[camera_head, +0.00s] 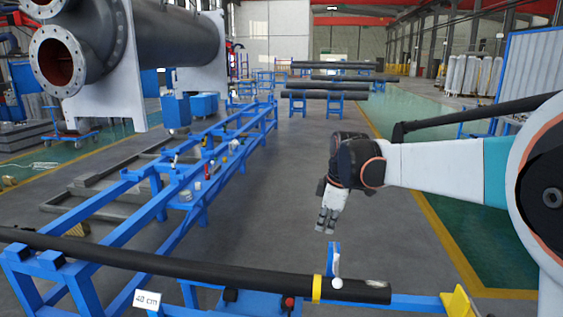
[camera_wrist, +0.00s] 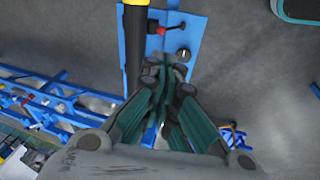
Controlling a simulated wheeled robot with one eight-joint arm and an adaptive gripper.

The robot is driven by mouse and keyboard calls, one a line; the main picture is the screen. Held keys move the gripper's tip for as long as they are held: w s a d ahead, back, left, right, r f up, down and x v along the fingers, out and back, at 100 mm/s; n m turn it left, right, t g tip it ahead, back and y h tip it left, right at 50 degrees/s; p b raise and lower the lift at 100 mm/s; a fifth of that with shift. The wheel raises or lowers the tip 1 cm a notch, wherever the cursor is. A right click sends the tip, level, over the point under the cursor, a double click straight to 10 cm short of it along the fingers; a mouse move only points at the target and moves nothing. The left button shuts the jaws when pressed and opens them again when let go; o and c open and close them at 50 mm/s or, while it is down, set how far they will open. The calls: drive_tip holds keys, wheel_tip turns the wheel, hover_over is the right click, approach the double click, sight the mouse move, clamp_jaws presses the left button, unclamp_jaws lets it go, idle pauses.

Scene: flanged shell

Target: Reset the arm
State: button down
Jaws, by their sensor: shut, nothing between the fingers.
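My arm reaches in from the right in the head view, bent at the elbow, with the forearm pointing down. My gripper (camera_head: 325,220) hangs above the floor behind the right part of a long dark pipe (camera_head: 170,264). It is shut and empty, and touches nothing that I can see. In the wrist view my gripper (camera_wrist: 166,75) shows its fingers together, over a blue plate (camera_wrist: 190,30). The pipe (camera_wrist: 134,55) runs along the left side of that plate, with a yellow band at its top.
The pipe rests on a blue frame (camera_head: 30,285) with a "40 cm" sign (camera_head: 147,300). A blue rack (camera_head: 200,180) with small tools runs back on the left. A large flanged shell (camera_head: 150,45) stands at upper left. The grey floor (camera_head: 270,200) between rack and arm is clear.

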drive_tip(key=s+d+r+m+t, duration=0.1)
drive_tip(key=s+d+r+m, duration=0.1)
drive_tip(key=s, duration=0.3)
drive_tip(key=s+d+r+m, duration=0.1)
drive_tip(key=s+r+m, duration=0.15)
drive_tip(key=s, duration=0.35)
drive_tip(key=s+d+f+m+t, duration=0.1)
drive_tip(key=s+f+m, duration=0.1)
drive_tip(key=s, duration=0.5)
drive_tip(key=s+d+f+m+t+h, duration=0.1)
drive_tip(key=s+d+f+m, duration=0.1)
drive_tip(key=s+m, duration=0.3)
drive_tip(key=s+d+f+m+t, duration=0.1)
drive_tip(key=s+d+f+m, duration=0.1)
drive_tip(key=s, duration=0.7)
drive_tip(key=shift+s+f+m, duration=0.15)
drive_tip(key=shift+f+m, duration=0.25)
drive_tip(key=shift+m, duration=0.35)
drive_tip(key=shift+a, duration=0.1)
